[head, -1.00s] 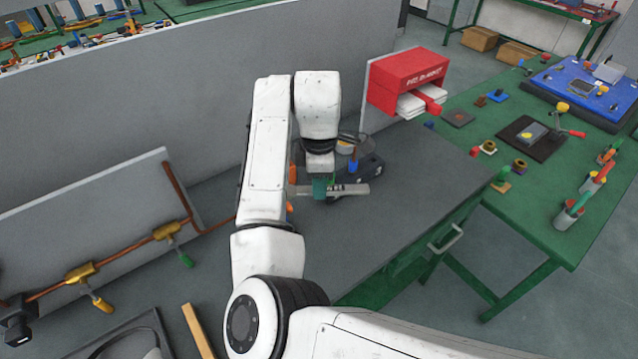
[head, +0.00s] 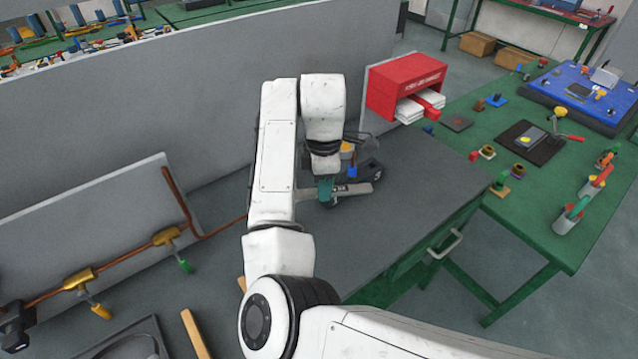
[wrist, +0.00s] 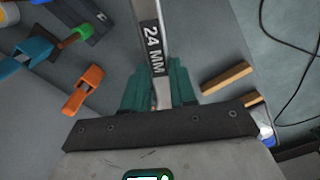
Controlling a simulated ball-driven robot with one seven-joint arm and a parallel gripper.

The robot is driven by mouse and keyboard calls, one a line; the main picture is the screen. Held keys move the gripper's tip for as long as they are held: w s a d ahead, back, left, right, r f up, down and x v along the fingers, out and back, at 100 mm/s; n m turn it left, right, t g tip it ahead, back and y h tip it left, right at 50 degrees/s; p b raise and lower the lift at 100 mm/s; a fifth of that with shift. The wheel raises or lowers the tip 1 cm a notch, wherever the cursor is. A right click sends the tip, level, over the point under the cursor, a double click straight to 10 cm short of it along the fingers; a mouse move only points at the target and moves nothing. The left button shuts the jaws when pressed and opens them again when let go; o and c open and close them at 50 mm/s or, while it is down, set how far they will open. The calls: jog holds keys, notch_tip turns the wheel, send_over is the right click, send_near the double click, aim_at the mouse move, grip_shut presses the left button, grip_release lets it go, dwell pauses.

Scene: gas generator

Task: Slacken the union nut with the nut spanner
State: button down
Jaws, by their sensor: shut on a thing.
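My gripper (head: 325,192) is over the dark grey bench top in the head view, with its teal fingers shut on a flat silver spanner (head: 355,189). In the wrist view the spanner (wrist: 152,45), marked "24 MM", runs up the picture from between the fingers (wrist: 160,88). Its far end is cut off by the top edge. A copper pipe (head: 123,257) with brass fittings (head: 80,278) runs along a grey panel at the left, well apart from my gripper. I cannot tell which part is the union nut.
The dark bench top (head: 425,205) is mostly clear. A red box (head: 405,82) with white papers stands at its back. A green table (head: 545,215) with tools is at the right. A grey partition (head: 180,100) stands behind. An orange tool (wrist: 83,90) shows in the wrist view.

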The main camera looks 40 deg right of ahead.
aim_at(343, 188)
jog(key=shift+m, duration=0.3)
jog(key=shift+s+d, duration=0.35)
jog(key=shift+d, duration=0.3)
jog(key=shift+s+d, duration=0.3)
jog(key=shift+d, duration=0.35)
jog(key=shift+s+d, duration=0.35)
jog(key=shift+d, duration=0.3)
